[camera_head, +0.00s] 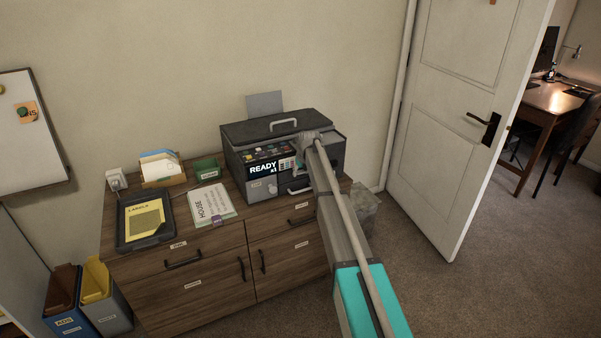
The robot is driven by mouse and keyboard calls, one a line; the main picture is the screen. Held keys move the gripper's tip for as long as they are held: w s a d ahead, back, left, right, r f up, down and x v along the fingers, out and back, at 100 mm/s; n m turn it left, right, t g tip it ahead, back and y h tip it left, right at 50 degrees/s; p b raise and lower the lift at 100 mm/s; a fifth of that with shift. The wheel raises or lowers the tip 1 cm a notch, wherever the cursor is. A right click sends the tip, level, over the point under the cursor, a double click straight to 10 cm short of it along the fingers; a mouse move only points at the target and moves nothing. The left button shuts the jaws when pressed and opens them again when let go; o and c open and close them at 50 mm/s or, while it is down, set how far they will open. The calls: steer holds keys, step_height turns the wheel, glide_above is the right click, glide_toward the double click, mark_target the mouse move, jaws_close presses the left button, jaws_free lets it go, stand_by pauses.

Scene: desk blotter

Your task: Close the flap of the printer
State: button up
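The dark grey printer (237,162) stands on the wooden cabinet against the wall. Its top (255,130) has a light handle (284,122) and looks roughly level. Its front has a lit panel reading "READY" (262,169), a row of small coloured parts (265,153) and a keypad. I cannot tell for certain which part is the flap or how far it stands open. My arm reaches in from the lower right, and my gripper (302,143) is at the printer's front right, hiding part of that side. Its fingers are too small and covered to read, and contact is unclear.
On the cabinet (215,281), left of the printer, are a black tray (126,238), a card box (162,178), a green box (207,170) and a paper pad (209,204). Bins (95,287) stand at lower left. An open door (447,130) is right; carpet before it is clear.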

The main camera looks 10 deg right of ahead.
steer(key=o, duration=0.4)
steer(key=shift+s+f+b, duration=0.15)
steer(key=shift+b, duration=0.15)
steer(key=t+b, duration=0.1)
steer(key=s+f+t+b, duration=0.1)
steer(key=b, duration=0.1)
steer(key=shift+s+d+t+y, duration=0.1)
steer(key=shift+d+t+y, duration=0.15)
steer(key=shift+t+y, duration=0.15)
steer(key=t+b, duration=0.1)
steer(key=b, duration=0.1)
steer(key=f+t+y+b, duration=0.1)
steer(key=t+b, duration=0.1)
steer(key=b, duration=0.1)
steer(key=s+t+b, duration=0.1)
steer(key=t+b, duration=0.1)
steer(key=b, duration=0.1)
steer(key=shift+s+d+f+y, duration=0.1)
steer(key=shift+d+f+y, duration=0.1)
steer(key=shift+f+y, duration=0.15)
steer(key=f+t+b, duration=0.1)
steer(key=t+b, duration=0.1)
steer(key=b, duration=0.2)
steer(key=shift+s+y, duration=0.1)
steer(key=shift+y, duration=0.25)
